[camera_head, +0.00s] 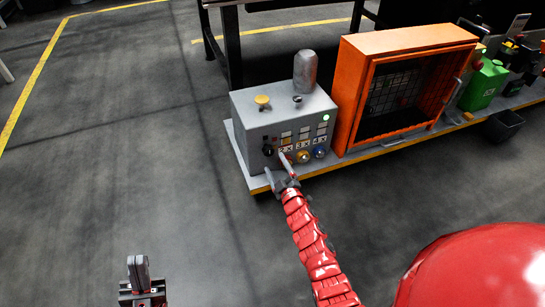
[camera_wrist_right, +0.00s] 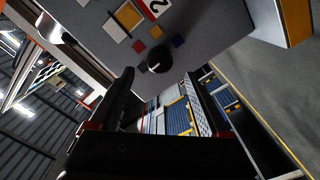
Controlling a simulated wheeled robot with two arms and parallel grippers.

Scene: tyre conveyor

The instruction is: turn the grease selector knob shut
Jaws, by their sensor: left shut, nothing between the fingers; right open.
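The grey control box (camera_head: 250,115) stands on a low grey platform in the head view. A black round knob (camera_wrist_right: 159,59) with a pale pointer mark sits on its face in the right wrist view, with small red, orange and blue squares around it. It also shows at the left of the box's front in the head view (camera_head: 268,150). My right gripper (camera_head: 278,165) is open just in front of the box face. In the wrist view its fingers (camera_wrist_right: 158,80) lie either side of the knob's line, apart from it. My left gripper (camera_head: 139,267) is shut and empty, low above the floor.
An orange mesh-fronted cabinet (camera_head: 362,88) stands right of the box. Coloured round knobs and labels sit right of the black knob, and a grey cylinder (camera_head: 305,72) stands on top. A green can (camera_head: 484,85) is farther right. The floor at left is clear.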

